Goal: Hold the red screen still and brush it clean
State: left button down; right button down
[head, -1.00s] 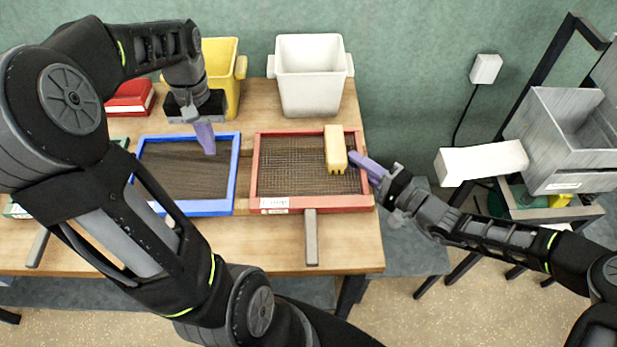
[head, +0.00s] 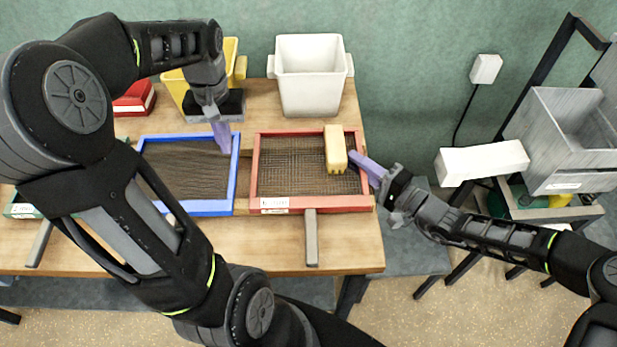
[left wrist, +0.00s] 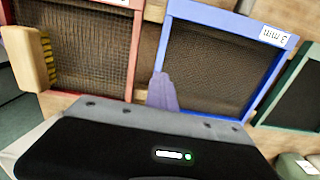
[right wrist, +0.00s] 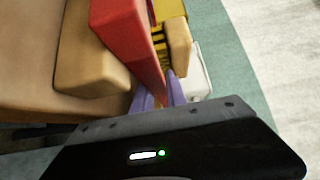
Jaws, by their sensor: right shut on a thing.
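The red screen (head: 345,203) lies on the table, its handle towards me. A wooden brush (head: 335,150) with yellow bristles rests on the right part of its mesh; it also shows in the left wrist view (left wrist: 28,60). My right gripper (head: 366,165) is shut on the red screen's right edge; the right wrist view shows its fingers (right wrist: 160,97) at the red frame (right wrist: 125,28). My left gripper (head: 221,138) points down over the right edge of the blue screen, left of the red one. Its fingers look together and empty (left wrist: 162,92).
The blue screen (head: 237,175) lies left of the red one, and a green-framed screen (left wrist: 284,95) lies beyond it. A white bin (head: 310,80), a yellow bin (head: 232,62) and a red box (head: 135,100) stand at the back. A rack with a grey bin (head: 560,150) is at right.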

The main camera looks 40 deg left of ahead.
dwell(0.3)
pick_arm(q)
jog(key=shift+w+d+f, duration=0.1)
jog(key=shift+w+d, duration=0.45)
jog(key=shift+d, duration=0.15)
jog(key=shift+w+d+f, duration=0.1)
jog(key=shift+w+d, duration=0.4)
jog(key=shift+d, duration=0.2)
jog(key=shift+w+d, duration=0.55)
jog(key=shift+d, duration=0.15)
jog(key=shift+w+d, duration=0.5)
jog(key=shift+d, duration=0.2)
jog(key=shift+w+d+f, duration=0.1)
jog(key=shift+w+d, duration=0.45)
jog(key=shift+d, duration=0.15)
jog(key=shift+w+d+f, duration=0.1)
jog(key=shift+w+d, duration=0.4)
jog(key=shift+d, duration=0.2)
jog(key=shift+w+d+f, duration=0.1)
jog(key=shift+w+d, duration=1)
jog(key=shift+d, duration=0.3)
